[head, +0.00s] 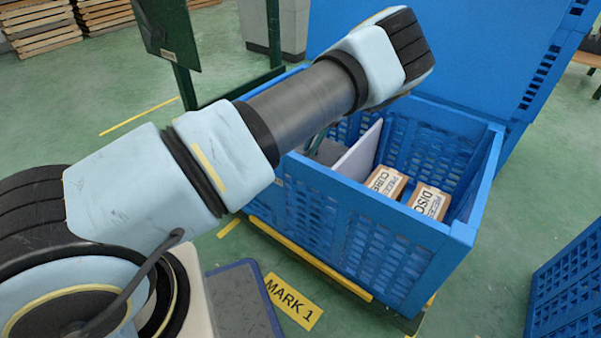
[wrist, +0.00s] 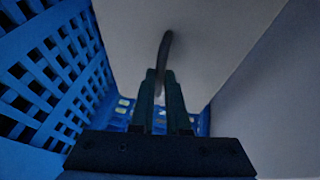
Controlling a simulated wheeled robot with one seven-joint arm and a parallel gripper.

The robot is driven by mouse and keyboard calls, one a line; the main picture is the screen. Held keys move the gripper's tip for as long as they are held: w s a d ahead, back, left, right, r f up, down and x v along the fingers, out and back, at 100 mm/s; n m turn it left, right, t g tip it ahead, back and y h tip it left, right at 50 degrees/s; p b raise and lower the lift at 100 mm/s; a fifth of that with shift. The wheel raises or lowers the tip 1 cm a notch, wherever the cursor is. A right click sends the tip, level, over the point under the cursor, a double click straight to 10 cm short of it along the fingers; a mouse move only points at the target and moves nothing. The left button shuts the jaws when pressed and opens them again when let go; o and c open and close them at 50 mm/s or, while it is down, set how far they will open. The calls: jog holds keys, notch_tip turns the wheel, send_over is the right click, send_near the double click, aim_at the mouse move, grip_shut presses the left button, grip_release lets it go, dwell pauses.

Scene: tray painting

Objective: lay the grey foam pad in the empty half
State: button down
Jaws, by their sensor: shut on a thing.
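The blue crate (head: 385,215) is split by a pale upright divider (head: 360,155). The grey foam pad (head: 328,151) shows only in part, left of the divider, inside the crate's left half. In the wrist view the pad (wrist: 220,35) fills the upper middle, between the crate's lattice wall (wrist: 45,75) and the plain grey divider (wrist: 265,90). My gripper (wrist: 160,80) is shut on a dark strap (wrist: 165,48) at the pad's face. The head view hides most of my gripper behind my arm. Whether the pad touches the crate floor cannot be told.
Two cardboard boxes, one (head: 386,181) and another (head: 429,201), stand in the crate's right half. A tall blue panel (head: 450,50) rises behind the crate. A green post frame (head: 273,35) is at back left, and another blue crate (head: 570,285) at right.

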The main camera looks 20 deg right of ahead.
aim_at(312, 159)
notch_tip(312, 159, down, 6)
jog(key=shift+r+b, duration=0.15)
jog(key=shift+b, duration=0.55)
jog(key=shift+a+r, duration=0.1)
jog(key=shift+a, duration=0.35)
jog(key=a+b, duration=0.1)
jog(key=a, duration=0.2)
jog(key=shift+s+a, duration=0.15)
jog(key=shift+f+b, duration=0.55)
jog(key=shift+f, duration=0.05)
jog(key=c, duration=0.9)
grip_release()
jog(key=p+v, duration=0.4)
jog(key=v, duration=0.8)
